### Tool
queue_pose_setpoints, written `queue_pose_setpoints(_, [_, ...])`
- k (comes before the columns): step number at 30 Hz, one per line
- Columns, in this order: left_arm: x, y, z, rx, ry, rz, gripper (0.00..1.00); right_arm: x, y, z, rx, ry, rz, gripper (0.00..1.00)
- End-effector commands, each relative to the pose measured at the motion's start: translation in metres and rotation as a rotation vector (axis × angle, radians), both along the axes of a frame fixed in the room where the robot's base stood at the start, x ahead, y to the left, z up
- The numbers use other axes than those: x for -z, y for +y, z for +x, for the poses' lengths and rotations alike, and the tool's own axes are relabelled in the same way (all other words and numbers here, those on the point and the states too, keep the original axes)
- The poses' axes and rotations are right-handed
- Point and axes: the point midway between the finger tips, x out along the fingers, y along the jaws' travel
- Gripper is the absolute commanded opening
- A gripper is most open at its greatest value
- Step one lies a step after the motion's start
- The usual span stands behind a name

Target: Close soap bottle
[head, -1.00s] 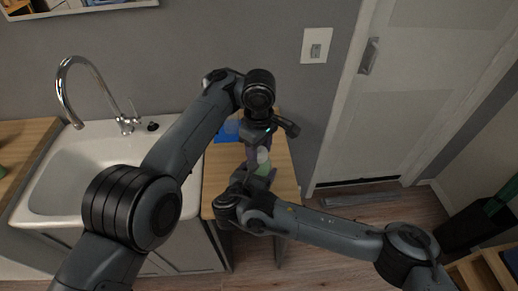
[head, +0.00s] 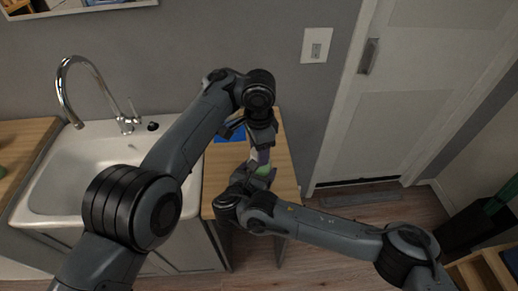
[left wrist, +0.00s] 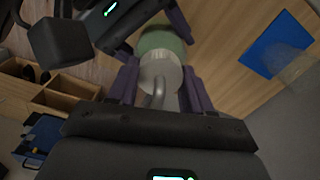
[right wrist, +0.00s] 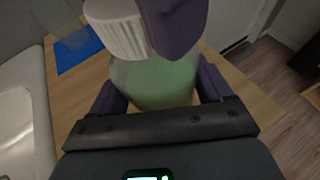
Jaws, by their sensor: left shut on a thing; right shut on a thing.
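The soap bottle is a clear bottle of green liquid (right wrist: 160,80) with a white ribbed pump cap (right wrist: 115,28) at its neck. In the head view the green body (head: 263,171) shows between my two grippers, above the wooden counter. My right gripper (right wrist: 155,100) is shut around the body. My left gripper (left wrist: 160,88) is shut on the white cap from above; its purple fingers lie on either side of the cap, with the pump spout (left wrist: 155,95) between them. Whether the cap is fully seated on the neck is hidden.
The narrow wooden counter (head: 283,180) lies beneath, with a blue flat item (head: 230,134) and a translucent vessel (right wrist: 65,25) near its back. A white sink (head: 70,170) is at left. A door (head: 400,110) and open floor are at right.

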Motion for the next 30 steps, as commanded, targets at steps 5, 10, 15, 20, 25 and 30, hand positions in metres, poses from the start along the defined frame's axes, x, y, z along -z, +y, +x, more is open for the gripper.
queue_pose_setpoints(5, [0.0005,-0.0002,-0.0001,0.400,-0.001,0.001,0.13,0.0004,-0.0003,0.0002,0.001,0.000,-0.001,0.00])
queue_pose_setpoints(10, [0.0007,-0.0002,-0.0001,0.779,-0.001,0.000,0.13,0.0005,-0.0004,0.0002,0.001,0.000,-0.001,0.00])
queue_pose_setpoints(15, [0.0009,-0.0002,-0.0001,1.029,-0.002,0.000,0.13,0.0005,-0.0004,0.0002,0.001,0.000,-0.001,0.00])
queue_pose_setpoints(20, [0.0009,-0.0002,-0.0001,1.022,-0.002,0.000,0.54,0.0005,-0.0004,0.0002,0.001,0.000,-0.001,0.00])
queue_pose_setpoints(25, [0.0009,-0.0002,-0.0001,1.021,-0.002,0.000,0.75,0.0005,-0.0004,0.0002,0.001,0.000,-0.001,0.00])
queue_pose_setpoints(30, [0.0009,0.0000,-0.0001,1.020,-0.002,0.000,0.75,0.0006,-0.0005,0.0001,0.001,0.000,-0.001,0.00])
